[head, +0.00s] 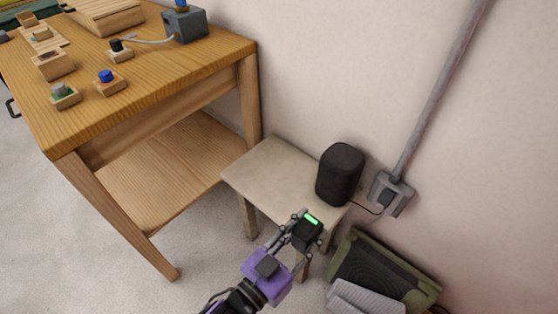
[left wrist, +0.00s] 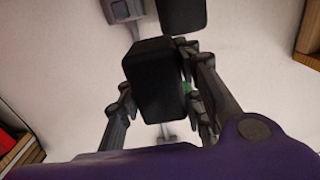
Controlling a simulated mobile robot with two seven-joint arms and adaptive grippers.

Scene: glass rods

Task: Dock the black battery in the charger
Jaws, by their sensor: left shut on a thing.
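My left gripper (head: 301,238) reaches in from below and is shut on the black battery (head: 307,233), which has a lit green bar on top. The battery is held tilted in front of the small pale table, apart from the wall. In the left wrist view the battery (left wrist: 154,80) sits between the fingers. I cannot tell for sure which thing is the charger. An olive-green unit with a dark ribbed panel (head: 375,265) lies low by the wall, right of the gripper. My right gripper is not in view.
A black rounded speaker (head: 340,174) stands on the small pale table (head: 262,172), its cable running to a grey wall socket (head: 390,192). A wooden workbench (head: 150,75) at the left holds several small blocks and a grey box (head: 185,26). A light ribbed thing (head: 362,300) lies at the bottom.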

